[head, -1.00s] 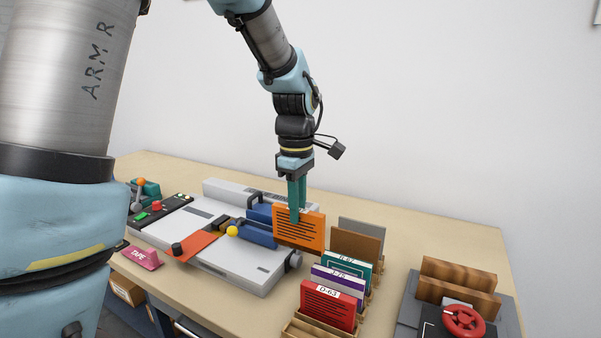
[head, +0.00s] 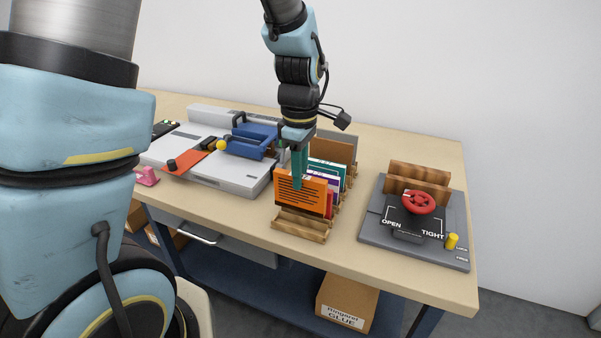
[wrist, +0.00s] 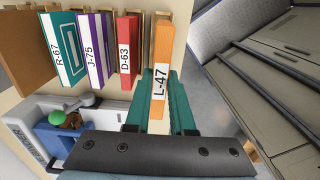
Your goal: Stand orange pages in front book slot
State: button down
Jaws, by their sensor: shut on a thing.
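The orange pages (head: 305,196), with black lines on the face, stand upright at the front end of the wooden book rack (head: 302,227). In the wrist view their spine (wrist: 161,45) reads L-47. My gripper (head: 299,175) points down, shut on the orange pages, with a teal finger on each side; the fingers also show in the wrist view (wrist: 160,100). The red D-63 book (wrist: 127,55) stands just behind, with a gap between. I cannot tell whether the lower edge of the orange pages is in the front slot or just above it.
Behind the red book stand the purple J-75 (wrist: 97,50) and teal R-67 (wrist: 67,50) books, then a brown one (head: 334,150). A clamp press with a red wheel (head: 419,202) is to the right. A grey machine (head: 210,166) with a blue clamp is left.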

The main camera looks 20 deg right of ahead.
aim_at(299, 209)
jog(key=shift+f+b, duration=2.5)
jog(key=shift+f, duration=0.4)
jog(key=shift+r+p, duration=0.1)
jog(key=shift+p, duration=0.4)
jog(key=shift+f+b, duration=0.45)
jog(key=shift+f, duration=0.25)
jog(key=c, duration=1.1)
grip_release()
jog(key=shift+o, duration=0.2)
jog(key=shift+r, duration=0.15)
notch_tip(299, 209, up, 11)
jog(key=p, duration=1)
